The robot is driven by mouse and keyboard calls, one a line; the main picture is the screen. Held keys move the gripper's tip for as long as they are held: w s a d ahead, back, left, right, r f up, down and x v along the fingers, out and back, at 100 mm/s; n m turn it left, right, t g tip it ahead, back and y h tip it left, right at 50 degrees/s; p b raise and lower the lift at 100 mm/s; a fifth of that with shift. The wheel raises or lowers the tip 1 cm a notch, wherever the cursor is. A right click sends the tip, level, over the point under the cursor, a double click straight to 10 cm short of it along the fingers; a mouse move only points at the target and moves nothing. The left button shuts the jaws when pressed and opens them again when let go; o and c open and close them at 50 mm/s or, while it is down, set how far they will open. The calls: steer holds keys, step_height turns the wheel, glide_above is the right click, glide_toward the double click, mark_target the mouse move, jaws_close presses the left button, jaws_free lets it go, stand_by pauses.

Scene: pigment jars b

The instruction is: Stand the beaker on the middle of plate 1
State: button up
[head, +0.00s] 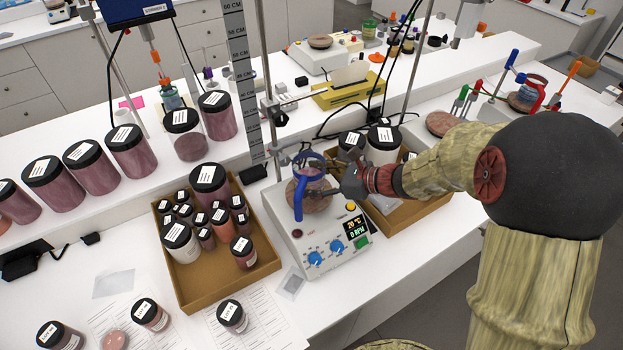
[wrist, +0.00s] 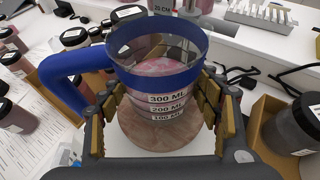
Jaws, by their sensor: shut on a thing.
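The beaker (head: 311,163) is clear, with a blue rim and blue handle; in the wrist view the beaker (wrist: 165,72) shows 300, 200 and 100 ML marks and pinkish contents. My gripper (head: 322,178) is shut on its sides, and the beaker looks about upright. The round brownish plate (head: 312,201) of a white hotplate stirrer lies beneath it; it also shows in the wrist view (wrist: 165,146). The beaker looks roughly over the plate's middle. I cannot tell whether its base touches the plate. No number 1 is readable on this plate.
A cardboard tray of jars (head: 212,292) stands close left of the stirrer (head: 325,250). Another box (head: 408,222) with jars is close right, under my arm. A stand rod (head: 265,70) and ruler rise behind. A second stirrer (head: 320,43) stands further back.

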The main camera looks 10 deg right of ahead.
steer(key=shift+f+b, duration=0.4)
steer(key=shift+f, duration=0.15)
steer(key=o, duration=1.8)
steer(key=shift+c, duration=0.2)
steer(key=v, duration=1.2)
